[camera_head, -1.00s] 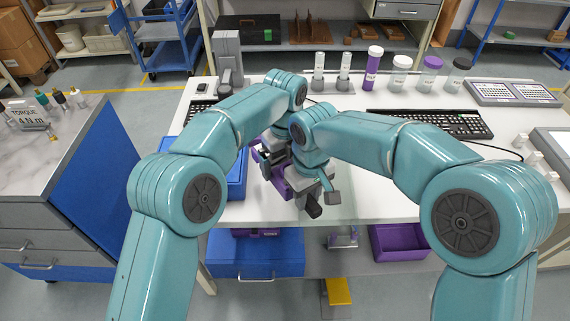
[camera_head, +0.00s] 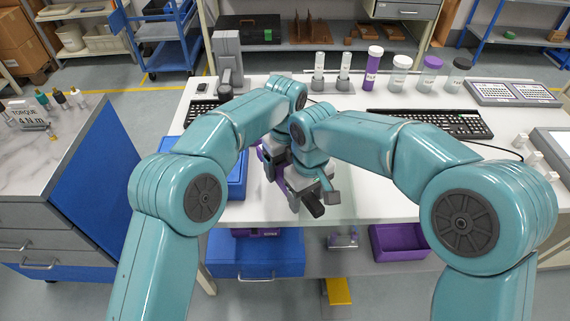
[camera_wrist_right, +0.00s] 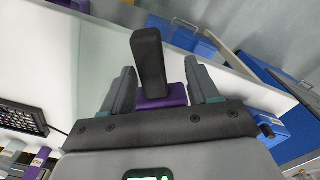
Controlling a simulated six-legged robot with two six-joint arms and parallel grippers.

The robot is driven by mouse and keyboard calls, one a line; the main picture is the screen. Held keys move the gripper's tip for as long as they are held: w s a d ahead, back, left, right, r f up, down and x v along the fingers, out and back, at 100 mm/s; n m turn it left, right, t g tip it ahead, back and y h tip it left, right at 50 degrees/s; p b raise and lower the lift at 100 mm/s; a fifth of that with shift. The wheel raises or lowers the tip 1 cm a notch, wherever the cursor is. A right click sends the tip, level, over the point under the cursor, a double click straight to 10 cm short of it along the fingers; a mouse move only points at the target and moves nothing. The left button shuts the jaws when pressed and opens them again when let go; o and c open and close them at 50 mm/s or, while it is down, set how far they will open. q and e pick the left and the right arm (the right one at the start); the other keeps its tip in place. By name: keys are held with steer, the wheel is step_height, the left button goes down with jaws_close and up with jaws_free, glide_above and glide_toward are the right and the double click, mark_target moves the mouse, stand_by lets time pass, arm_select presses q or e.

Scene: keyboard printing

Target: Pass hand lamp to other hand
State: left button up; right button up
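The hand lamp is purple and black. In the head view its black end (camera_head: 313,205) sticks out below my right gripper, and some purple (camera_head: 261,151) shows to the left. In the right wrist view a black bar (camera_wrist_right: 149,62) rises from a purple part (camera_wrist_right: 164,98). The two fingers of my right gripper (camera_wrist_right: 161,88) stand on either side of this purple part, very near it; contact is not clear. In the head view the right gripper (camera_head: 302,184) covers much of the lamp. My left gripper (camera_head: 273,160) is mostly hidden behind the right wrist, at the lamp's far part.
The white table (camera_head: 375,190) is clear at the front right. A keyboard (camera_head: 440,123), several lidded jars and tubes, and a grey device (camera_head: 228,60) stand farther back. A blue tray (camera_head: 238,182) lies left of the grippers. A purple bin (camera_head: 398,241) sits below the table edge.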

step_height(320, 180, up, 12)
steer(key=s+d+f+g, duration=0.1)
steer(key=s+f, duration=0.1)
steer(key=s+d+f+g+y, duration=0.1)
steer(key=f, duration=0.2)
steer(key=s+d+f+g, duration=0.1)
steer(key=s+f, duration=0.1)
steer(key=shift+s+f+g+y, duration=0.3)
steer(key=shift+g, duration=0.1)
steer(key=s+d+f+m+t, duration=0.1)
steer(key=s+d+f+m, duration=0.1)
steer(key=f, duration=0.8)
steer(key=s+d+f+m+t+y, duration=0.1)
steer(key=s+d+f+m, duration=0.1)
steer(key=s+f+m, duration=0.2)
steer(key=s+d+f+m+t+y, duration=0.1)
steer(key=s+f, duration=0.7)
steer(key=f, duration=0.8)
steer(key=shift+s+d+m+t, duration=0.25)
steer(key=shift+d+m+t, duration=0.45)
steer(key=shift+m, duration=0.4)
